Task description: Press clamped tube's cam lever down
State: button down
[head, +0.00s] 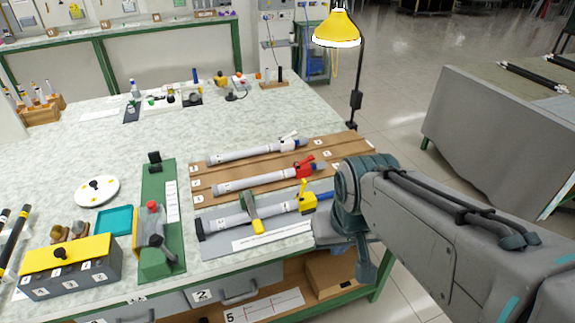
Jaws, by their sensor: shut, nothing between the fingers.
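Three grey tubes lie side by side. The front tube (277,210) lies on a grey base plate (215,252), with a dark green and yellow clamp (249,207) across its middle. Its yellow cam lever (303,189) sits near the right end and sticks up; a blue rod (326,195) shows beyond it. The middle tube (250,183) has a red lever (305,161), tilted up. The back tube (240,154) has a pale lever (289,135), also tilted up. My arm comes in from the right, just right of the front tube's end. My gripper's fingers do not show.
The rear tubes lie on brown boards (200,187). Left are a green fixture (158,190) with upright parts, a teal tray (115,219) and a yellow-topped box (66,256). A yellow lamp (337,29) stands behind. The pale tabletop (265,115) is clear behind the boards.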

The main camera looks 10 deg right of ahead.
aim_at(304, 183)
jog(key=z, duration=0.7)
jog(key=i, duration=0.6)
jog(key=u, duration=0.7)
